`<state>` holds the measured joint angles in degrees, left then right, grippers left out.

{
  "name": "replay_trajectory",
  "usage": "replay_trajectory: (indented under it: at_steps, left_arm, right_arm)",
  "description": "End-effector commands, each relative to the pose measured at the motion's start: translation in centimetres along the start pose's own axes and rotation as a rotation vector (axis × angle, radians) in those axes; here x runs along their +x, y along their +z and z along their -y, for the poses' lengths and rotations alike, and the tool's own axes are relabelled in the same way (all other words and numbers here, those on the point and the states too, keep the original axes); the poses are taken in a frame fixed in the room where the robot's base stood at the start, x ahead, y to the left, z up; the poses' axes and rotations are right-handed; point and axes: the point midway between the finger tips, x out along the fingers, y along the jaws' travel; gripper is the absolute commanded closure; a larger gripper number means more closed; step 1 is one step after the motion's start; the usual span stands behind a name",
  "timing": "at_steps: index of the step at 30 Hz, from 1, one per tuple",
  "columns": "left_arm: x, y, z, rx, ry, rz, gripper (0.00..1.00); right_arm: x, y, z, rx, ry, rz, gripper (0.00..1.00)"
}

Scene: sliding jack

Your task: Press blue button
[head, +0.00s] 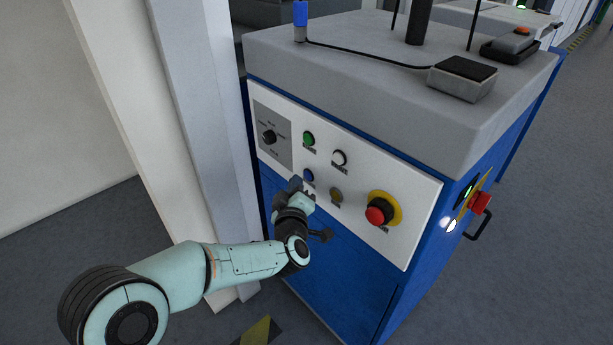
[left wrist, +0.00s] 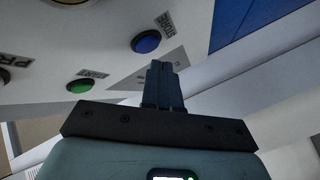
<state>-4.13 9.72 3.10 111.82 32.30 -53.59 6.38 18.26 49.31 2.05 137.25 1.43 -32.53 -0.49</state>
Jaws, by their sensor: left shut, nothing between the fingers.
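The blue button (head: 308,175) sits on the white control panel (head: 400,180), in the lower row of buttons. It also shows in the left wrist view (left wrist: 146,41), just beyond and a little left of my fingertips. My left gripper (head: 296,184) is in front of the panel, just below and left of the blue button. In the left wrist view its fingers (left wrist: 161,70) are shut together with nothing between them. I cannot tell whether the fingertips touch the panel. My right gripper is not in view.
A green button (head: 309,138), a white button (head: 339,158), a yellow button (head: 336,195), a rotary knob (head: 269,137) and a red emergency stop (head: 379,211) share the panel. A pale upright post (head: 205,130) stands close on the left. Open floor lies to the right.

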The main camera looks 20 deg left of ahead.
Motion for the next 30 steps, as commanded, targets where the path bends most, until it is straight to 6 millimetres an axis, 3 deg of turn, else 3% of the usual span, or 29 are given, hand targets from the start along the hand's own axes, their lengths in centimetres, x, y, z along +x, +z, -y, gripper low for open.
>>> replay_trajectory:
  at_steps: [16,30]
  left_arm:
    - [-3.2,-2.4,2.4,0.000,-0.001,0.000,1.00]
    - [-3.5,-2.5,2.5,0.000,0.000,0.000,1.00]
  right_arm:
    - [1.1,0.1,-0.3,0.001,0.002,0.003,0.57]
    - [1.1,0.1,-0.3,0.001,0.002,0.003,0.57]
